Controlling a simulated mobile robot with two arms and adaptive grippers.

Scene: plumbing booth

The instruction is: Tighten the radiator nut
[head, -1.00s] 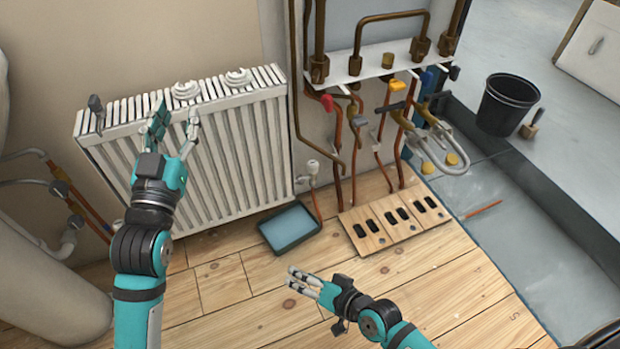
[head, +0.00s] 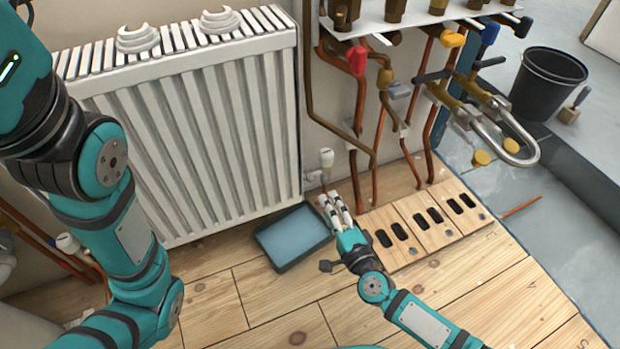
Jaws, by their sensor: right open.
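The white ribbed radiator (head: 200,140) stands against the wall at the left. A white valve (head: 325,165) sits on the pipe at its lower right corner; the nut itself is too small to make out. My right gripper (head: 328,205) is open and empty, its fingers pointing up just below the valve, close to it. I cannot tell whether they touch. My left arm crosses the left side of the view, and its gripper is out of the picture.
A dark tray with a blue-grey inside (head: 290,236) lies on the floor left of my right gripper. Wooden panels with black slots (head: 430,220) lie to the right. Copper pipes and coloured valves (head: 455,40) hang above. A black bucket (head: 545,85) and brush (head: 570,110) stand at right.

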